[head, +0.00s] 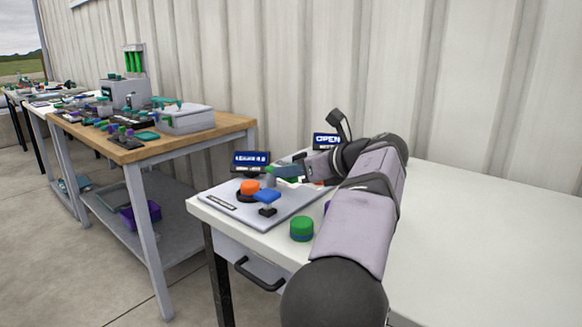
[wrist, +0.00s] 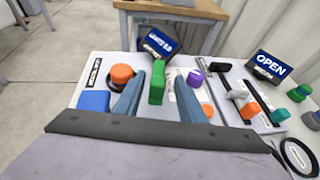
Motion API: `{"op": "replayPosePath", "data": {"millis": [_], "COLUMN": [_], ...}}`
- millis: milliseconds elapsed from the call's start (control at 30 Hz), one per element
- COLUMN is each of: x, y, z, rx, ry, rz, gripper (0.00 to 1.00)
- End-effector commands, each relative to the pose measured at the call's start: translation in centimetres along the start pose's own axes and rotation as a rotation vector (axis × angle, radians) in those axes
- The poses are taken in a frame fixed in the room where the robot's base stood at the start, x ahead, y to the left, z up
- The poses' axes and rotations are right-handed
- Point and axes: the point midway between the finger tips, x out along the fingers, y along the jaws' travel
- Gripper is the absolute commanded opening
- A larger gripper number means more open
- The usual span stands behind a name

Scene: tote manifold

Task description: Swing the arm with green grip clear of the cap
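The green grip (wrist: 156,86) stands upright between the two blue-grey fingers of my gripper (wrist: 169,77) in the wrist view, nearer the left finger. The fingers are apart, with a gap at the right of the grip. An orange round cap (wrist: 121,75) sits on a dark ring left of the left finger. The cap also shows in the head view (head: 249,187), with my gripper (head: 284,172) just behind and right of it. The arm that carries the green grip is mostly hidden by my fingers, so I cannot tell whether it lies over the cap.
A blue handle (head: 266,197) stands in front of the cap on the grey panel (head: 222,190). A purple knob (wrist: 195,78) is right of the grip. A green cylinder (head: 302,229) stands near the table's front edge. Two signs, one reading OPEN (head: 327,141), stand behind.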

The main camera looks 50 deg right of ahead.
Motion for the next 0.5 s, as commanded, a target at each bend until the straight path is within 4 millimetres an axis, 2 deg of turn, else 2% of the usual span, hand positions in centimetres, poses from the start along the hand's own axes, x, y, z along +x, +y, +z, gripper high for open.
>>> {"op": "replayPosePath", "data": {"millis": [300, 500], "x": [-0.2, -2.0], "y": [0.1, 0.1], "z": [0.4, 0.5], "rx": [-0.003, -0.003], "ry": [-0.006, -0.007], "rz": [-0.001, -0.003], "gripper": [0.36, 0.36]}}
